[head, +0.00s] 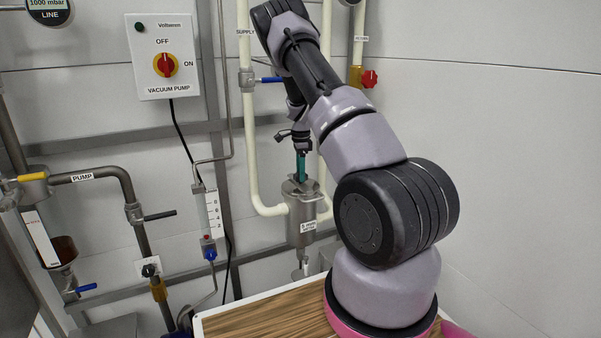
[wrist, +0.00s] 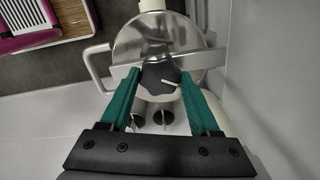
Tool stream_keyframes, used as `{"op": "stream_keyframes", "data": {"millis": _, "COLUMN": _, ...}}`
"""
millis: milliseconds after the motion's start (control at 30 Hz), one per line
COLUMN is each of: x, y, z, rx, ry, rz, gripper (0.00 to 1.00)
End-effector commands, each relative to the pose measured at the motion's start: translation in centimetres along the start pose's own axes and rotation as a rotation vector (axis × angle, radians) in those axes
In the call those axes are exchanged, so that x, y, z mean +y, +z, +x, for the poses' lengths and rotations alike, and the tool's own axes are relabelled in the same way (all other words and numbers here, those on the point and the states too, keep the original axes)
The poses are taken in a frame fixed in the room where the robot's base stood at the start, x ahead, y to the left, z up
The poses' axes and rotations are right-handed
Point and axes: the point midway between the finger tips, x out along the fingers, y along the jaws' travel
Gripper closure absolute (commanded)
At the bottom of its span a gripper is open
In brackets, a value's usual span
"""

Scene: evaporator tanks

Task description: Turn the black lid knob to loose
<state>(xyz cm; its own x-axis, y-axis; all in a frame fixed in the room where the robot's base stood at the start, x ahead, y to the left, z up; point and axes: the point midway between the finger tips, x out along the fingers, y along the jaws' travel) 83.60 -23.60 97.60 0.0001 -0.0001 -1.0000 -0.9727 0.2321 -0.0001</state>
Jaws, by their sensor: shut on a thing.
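The black lid knob (wrist: 158,78) sits on top of a round steel lid (wrist: 135,40) in the wrist view. A white pointer line on the knob points to the right and slightly down. My gripper (wrist: 158,80) has its two green fingers on either side of the knob, shut on it. In the head view my gripper (head: 301,172) reaches down from above onto the top of the steel tank (head: 302,212). The knob itself is hidden there by the fingers and the tank top.
Cream pipes (head: 251,120) run beside and behind the tank. A vacuum pump switch box (head: 162,55) hangs on the wall at left. A red valve knob (head: 369,78) and a blue valve handle (head: 271,80) are near the arm. A wood-topped table (head: 265,318) is below.

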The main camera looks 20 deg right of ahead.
Motion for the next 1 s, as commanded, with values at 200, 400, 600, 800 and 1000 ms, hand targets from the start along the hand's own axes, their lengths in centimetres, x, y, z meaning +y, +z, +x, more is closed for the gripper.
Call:
{"op": "stream_keyframes", "data": {"millis": 200, "x": 0.0, "y": -0.07, "z": -0.03, "rx": 0.0, "ry": 0.0, "rz": -0.195, "gripper": 0.93}}
{"op": "stream_keyframes", "data": {"millis": 400, "x": -0.02, "y": -0.08, "z": -0.05, "rx": 0.0, "ry": -0.001, "rz": -0.35, "gripper": 0.93}}
{"op": "stream_keyframes", "data": {"millis": 600, "x": -0.02, "y": -0.04, "z": -0.04, "rx": 0.001, "ry": -0.001, "rz": -0.46, "gripper": 0.93}}
{"op": "stream_keyframes", "data": {"millis": 800, "x": -0.03, "y": -0.06, "z": -0.04, "rx": 0.001, "ry": -0.001, "rz": -0.522, "gripper": 0.93}}
{"op": "stream_keyframes", "data": {"millis": 1000, "x": -0.03, "y": -0.07, "z": -0.04, "rx": 0.001, "ry": -0.001, "rz": -0.544, "gripper": 0.93}}
